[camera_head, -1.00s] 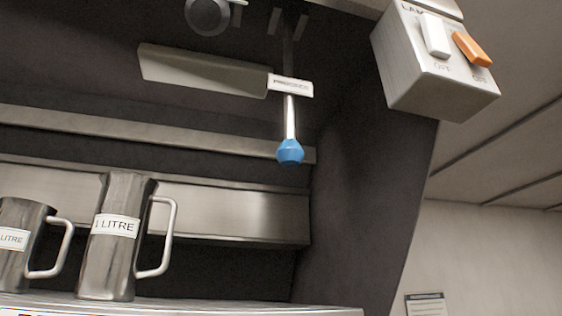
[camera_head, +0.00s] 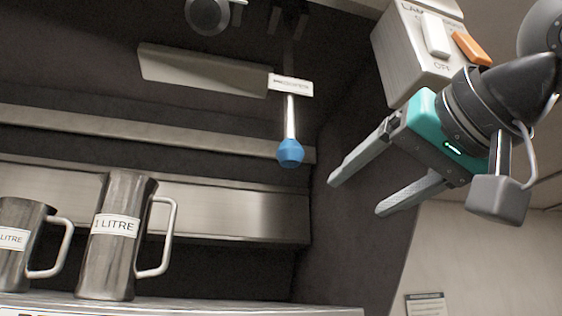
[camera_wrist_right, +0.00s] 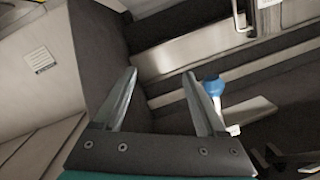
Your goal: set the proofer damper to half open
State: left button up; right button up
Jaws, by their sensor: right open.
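The proofer damper lever hangs down in the head view, a thin metal rod with a blue faceted knob (camera_head: 290,152) at its lower end. A white label (camera_head: 291,86) sits at the rod's upper part, at the right end of a long pale flat plate (camera_head: 200,72). My right gripper (camera_head: 354,197) is open and empty, to the right of the knob and apart from it. In the right wrist view the blue knob (camera_wrist_right: 213,87) shows beyond the right-hand finger, outside the gap between the fingers (camera_wrist_right: 160,75). My left gripper is not in view.
A switch box (camera_head: 410,55) with a white and an orange rocker is at the upper right, close behind my right gripper. Two metal jugs, one tall (camera_head: 117,240) and one shorter (camera_head: 20,245), stand on a shelf at lower left. A dark side panel (camera_head: 350,240) is behind the gripper.

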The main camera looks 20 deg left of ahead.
jog(key=n+y, duration=0.1)
send_near(281, 163)
jog(key=d+r, duration=0.1)
jog(key=d, duration=0.2)
jog(key=p+x, duration=0.5)
jog(key=x, duration=1)
jog(key=shift+s+a+r, duration=0.3)
jog(key=shift+a, duration=0.05)
grip_shut()
